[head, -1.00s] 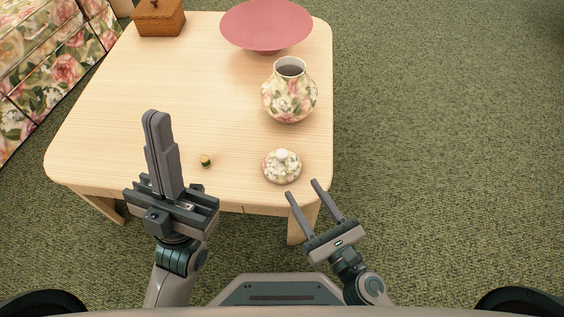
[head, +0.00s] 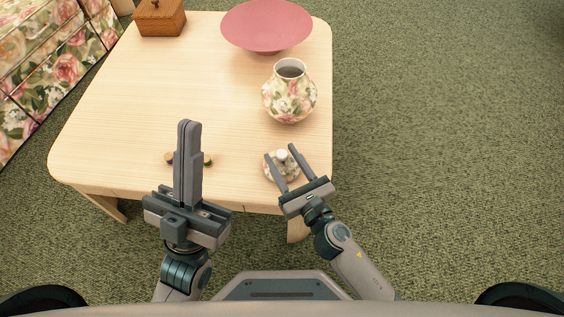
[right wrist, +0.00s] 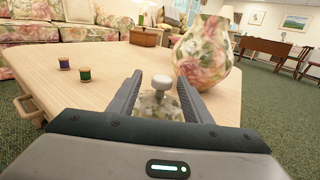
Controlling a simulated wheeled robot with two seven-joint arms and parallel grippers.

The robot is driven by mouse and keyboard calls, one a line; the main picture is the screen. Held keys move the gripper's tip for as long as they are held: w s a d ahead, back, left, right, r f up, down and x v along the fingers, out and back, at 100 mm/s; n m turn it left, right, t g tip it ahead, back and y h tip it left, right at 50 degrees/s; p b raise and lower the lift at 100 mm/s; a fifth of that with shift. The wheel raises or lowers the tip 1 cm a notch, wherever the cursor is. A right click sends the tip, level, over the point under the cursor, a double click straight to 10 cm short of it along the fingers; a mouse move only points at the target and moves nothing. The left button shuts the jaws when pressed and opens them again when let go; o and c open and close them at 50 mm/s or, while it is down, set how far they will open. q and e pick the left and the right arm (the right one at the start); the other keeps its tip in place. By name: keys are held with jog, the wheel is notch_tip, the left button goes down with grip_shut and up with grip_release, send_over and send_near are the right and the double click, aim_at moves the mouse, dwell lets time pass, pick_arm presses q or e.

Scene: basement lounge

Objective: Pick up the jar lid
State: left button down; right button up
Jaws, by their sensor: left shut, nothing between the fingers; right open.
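The jar lid (head: 282,176) is floral with a white knob and lies near the table's front right edge. My right gripper (head: 280,151) is open, with its fingers on either side of the lid's knob in the head view. In the right wrist view the lid (right wrist: 160,108) shows between the two open fingers (right wrist: 159,82). I cannot tell whether they touch it. The matching floral jar (head: 289,101) stands open behind the lid and also shows in the right wrist view (right wrist: 203,52). My left gripper (head: 189,124) is shut and empty, pointing up at the left front of the table.
A pink bowl (head: 267,27) and a wooden box (head: 160,18) stand at the back of the light wood table (head: 120,110). Small thread spools (right wrist: 84,73) sit near my left gripper. The table's middle is clear. A floral sofa (head: 50,60) is at the left.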

jog(key=shift+w, duration=0.1)
jog(key=shift+r+x, duration=0.2)
jog(key=shift+x, duration=2.3)
jog(key=shift+d, duration=0.1)
grip_shut()
